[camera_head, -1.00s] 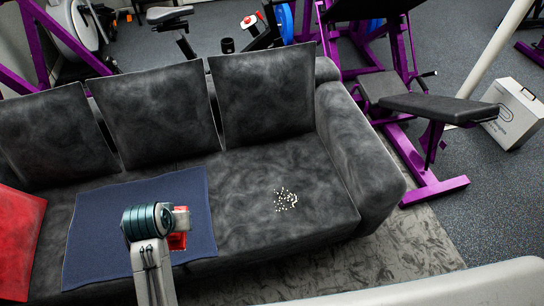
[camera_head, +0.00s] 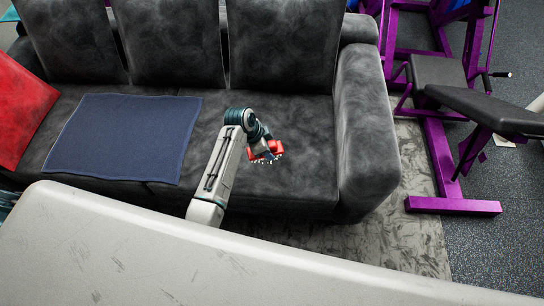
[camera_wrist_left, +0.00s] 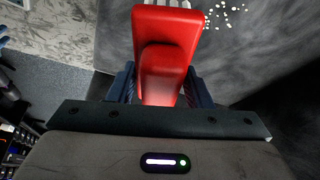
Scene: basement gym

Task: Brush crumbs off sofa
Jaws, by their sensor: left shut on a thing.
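The dark grey sofa (camera_head: 312,170) stretches across the head view. My left gripper (camera_head: 266,147) is over its right seat, shut on a red brush (camera_head: 277,148). In the left wrist view the red brush (camera_wrist_left: 165,55) points away from the gripper (camera_wrist_left: 160,95), with pale bristles at the top edge. White crumbs (camera_head: 262,160) lie on the seat right at the brush, partly hidden by it. In the wrist view several crumbs (camera_wrist_left: 227,14) lie just right of the bristles. I cannot tell whether the bristles touch the seat. My right gripper is not in view.
A blue towel (camera_head: 122,138) lies on the left seat and a red cushion (camera_head: 20,110) at the far left. Grey back cushions (camera_head: 282,45) line the back. The right armrest (camera_head: 366,130) bounds the seat. Purple gym equipment (camera_head: 440,160) stands beyond it.

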